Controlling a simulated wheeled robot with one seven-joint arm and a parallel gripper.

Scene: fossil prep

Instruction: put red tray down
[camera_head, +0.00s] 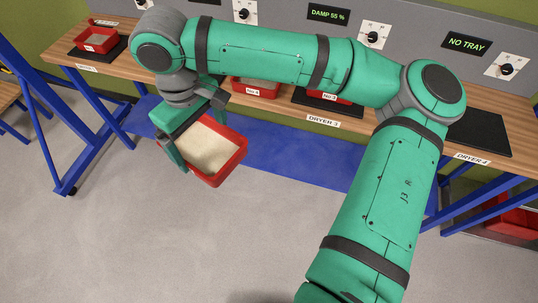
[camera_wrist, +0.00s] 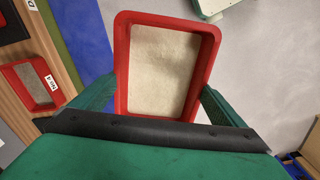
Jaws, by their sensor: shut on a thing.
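My gripper (camera_head: 192,140) is shut on a red tray (camera_head: 227,168) filled with pale, sand-like material. The tray hangs in the air in front of the bench, over the floor side, and looks slightly tilted in the head view. In the wrist view the same tray (camera_wrist: 166,17) sits between my two green fingers, one at each side wall. The tray's number label is not visible. The bench (camera_head: 340,131) runs behind it. A black pad (camera_head: 482,130) at the right, by the DRYER-4 label (camera_head: 472,158), is bare, under a display (camera_head: 466,43) reading NO TRAY.
Another red tray (camera_head: 96,41) sits on a pad at the far left. A labelled red tray (camera_head: 256,90) stands on the bench behind the held one. Tray No 3 (camera_head: 330,97) is partly hidden by my arm at DRYER-3. Blue bench legs (camera_head: 97,105) stand at left.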

